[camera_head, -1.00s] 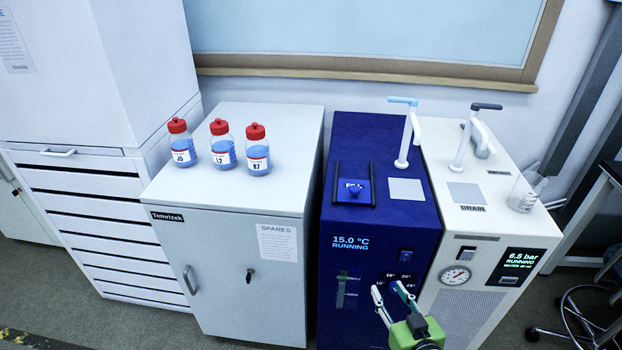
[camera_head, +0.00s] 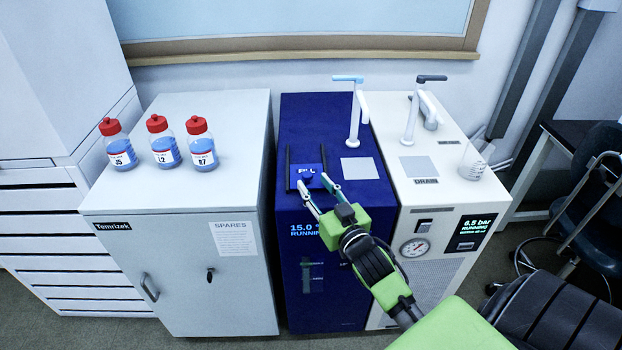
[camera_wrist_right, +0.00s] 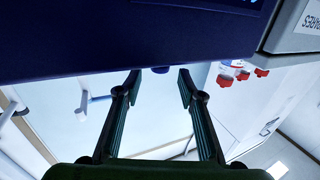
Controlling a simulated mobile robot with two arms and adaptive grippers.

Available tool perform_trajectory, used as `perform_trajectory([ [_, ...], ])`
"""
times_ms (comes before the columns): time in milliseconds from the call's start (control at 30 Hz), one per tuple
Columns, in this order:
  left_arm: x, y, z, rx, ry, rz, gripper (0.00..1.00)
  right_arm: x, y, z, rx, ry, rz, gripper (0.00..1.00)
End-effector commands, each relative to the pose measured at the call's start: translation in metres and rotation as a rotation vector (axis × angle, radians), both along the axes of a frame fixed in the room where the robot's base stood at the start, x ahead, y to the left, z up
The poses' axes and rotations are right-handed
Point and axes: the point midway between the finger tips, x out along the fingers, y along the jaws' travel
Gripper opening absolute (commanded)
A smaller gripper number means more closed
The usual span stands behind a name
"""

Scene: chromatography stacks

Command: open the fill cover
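The fill cover (camera_head: 309,180) is a small blue plate with a label and a round knob, lying between two dark rails on top of the dark blue unit (camera_head: 299,130). The cover lies flat. My right gripper (camera_head: 314,186) is open, its two fingers apart at the front edge of the cover, close to the knob. Nothing is held. I cannot tell whether the fingers touch the knob. My left gripper is not in view.
A tap with a light blue handle (camera_head: 348,78) stands behind the cover. The white unit (camera_head: 455,165) stands to the right, with a beaker (camera_head: 473,162) on it. The grey cabinet (camera_head: 190,210) on the left carries red-capped bottles (camera_head: 201,150).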

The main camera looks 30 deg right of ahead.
Motion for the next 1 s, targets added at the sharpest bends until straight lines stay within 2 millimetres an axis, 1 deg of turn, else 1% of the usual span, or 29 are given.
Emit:
perform_trajectory([
  [33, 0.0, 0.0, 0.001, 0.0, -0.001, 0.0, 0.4, 0.008, -0.001, 0.001, 0.0, -0.001, 0.0, 0.36],
  [200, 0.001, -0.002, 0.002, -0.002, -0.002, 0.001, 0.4, 0.023, -0.003, 0.0, 0.0, 0.0, 0.001, 0.36],
  [333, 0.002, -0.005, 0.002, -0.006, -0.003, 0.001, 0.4, 0.027, -0.004, 0.0, -0.001, 0.0, 0.001, 0.36],
  [533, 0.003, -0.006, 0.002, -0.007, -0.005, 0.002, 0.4, 0.027, -0.004, 0.0, -0.001, 0.0, 0.001, 0.36],
  [567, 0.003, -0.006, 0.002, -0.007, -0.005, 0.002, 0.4, 0.027, -0.004, 0.0, -0.001, 0.0, 0.001, 0.33],
  [600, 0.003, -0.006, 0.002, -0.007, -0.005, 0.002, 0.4, 0.027, -0.004, 0.0, -0.001, 0.0, 0.001, 0.23],
  [700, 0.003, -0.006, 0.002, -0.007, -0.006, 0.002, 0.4, 0.027, -0.004, 0.0, -0.001, 0.0, 0.001, 0.0],
  [867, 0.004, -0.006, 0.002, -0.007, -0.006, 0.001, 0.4, 0.03, -0.005, 0.0, -0.001, -0.001, 0.001, 0.0],
  [1000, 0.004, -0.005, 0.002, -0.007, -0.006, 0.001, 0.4, 0.049, -0.017, 0.0, -0.002, -0.002, 0.002, 0.0],
])
